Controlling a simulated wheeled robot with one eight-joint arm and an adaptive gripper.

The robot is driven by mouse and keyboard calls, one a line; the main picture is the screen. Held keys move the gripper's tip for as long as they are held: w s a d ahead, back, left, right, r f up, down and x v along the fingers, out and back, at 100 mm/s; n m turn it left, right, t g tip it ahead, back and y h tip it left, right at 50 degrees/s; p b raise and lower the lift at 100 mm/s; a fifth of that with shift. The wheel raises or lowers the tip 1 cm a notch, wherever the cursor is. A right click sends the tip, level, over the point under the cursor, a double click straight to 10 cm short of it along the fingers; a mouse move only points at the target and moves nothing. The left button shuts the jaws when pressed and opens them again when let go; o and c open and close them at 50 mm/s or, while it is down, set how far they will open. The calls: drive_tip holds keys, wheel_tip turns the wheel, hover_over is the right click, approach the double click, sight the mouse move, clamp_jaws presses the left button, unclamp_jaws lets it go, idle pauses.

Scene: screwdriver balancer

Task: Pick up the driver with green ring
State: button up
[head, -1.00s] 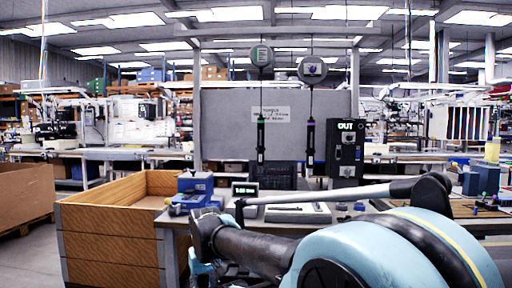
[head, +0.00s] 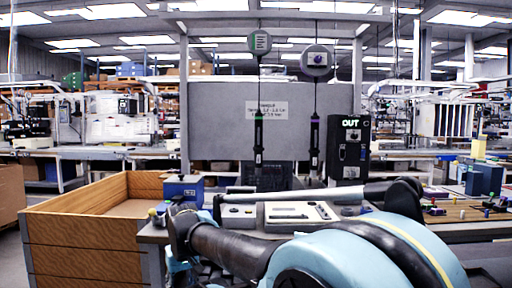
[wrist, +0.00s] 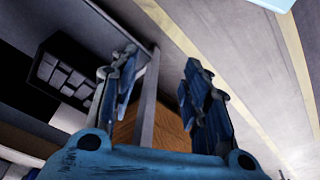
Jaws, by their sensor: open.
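The driver with the green ring (head: 259,142) is a slim dark tool hanging upright from a round balancer with a green label (head: 260,42), in front of a grey panel. A second dark driver with a purple ring (head: 314,145) hangs to its right from another balancer (head: 316,60). My gripper shows in the wrist view (wrist: 158,72) with its two blue fingers apart and nothing between them. No driver shows in that view. In the head view my arm lies low in front of the bench, apart from both drivers, and the fingers cannot be made out.
A workbench holds a grey tray-like unit (head: 300,213), a blue device (head: 184,187) and a black OUT box (head: 349,147). A wooden crate (head: 82,238) stands at the left. Small coloured pieces lie at the bench's right. In the wrist view, floor (wrist: 232,52) shows beyond the fingers.

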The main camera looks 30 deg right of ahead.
drive_tip(key=w+d+r+m+t+y, duration=0.2)
drive_tip(key=w+d+r+m+y, duration=0.1)
drive_tip(key=w+r+m, duration=0.65)
drive_tip(key=w+d+r+m+t+y, duration=0.2)
drive_tip(key=w+d+r+m, duration=0.35)
drive_tip(key=r, duration=0.65)
drive_tip(key=m+t+h, duration=0.4)
drive_tip(key=m+t, duration=0.8)
drive_tip(key=m, duration=0.9)
approach(261, 119)
drive_tip(key=w, duration=0.7)
drive_tip(key=shift+w+a+r, duration=0.1)
drive_tip(key=shift+w+a, duration=0.05)
drive_tip(key=shift+w, duration=1.15)
drive_tip(key=shift+w+a, duration=0.15)
drive_tip(key=shift+w, duration=1.15)
